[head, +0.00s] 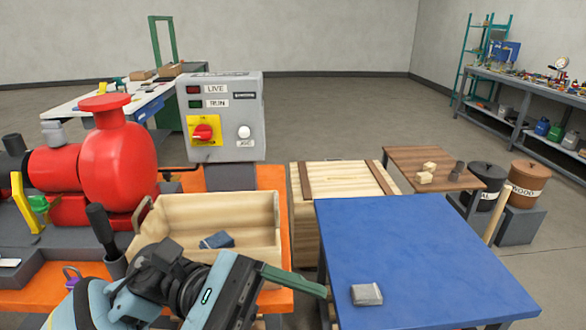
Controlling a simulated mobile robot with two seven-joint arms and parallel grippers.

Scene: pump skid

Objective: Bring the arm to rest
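My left arm comes in from the lower left, and its dark gripper (310,286) points right, in front of the wooden tray. One dark green finger shows, its tip near the left edge of the blue table (430,250). A second finger cannot be made out, so its opening is unclear. Nothing is visibly held at the fingertip. My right gripper is not in view.
An open wooden tray (255,205) holding a small blue item (217,240) stands beside the red pump (118,160). A grey control box (222,115) is behind. A small grey block (367,294) lies on the blue table, otherwise clear. A wooden crate (340,190) stands behind.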

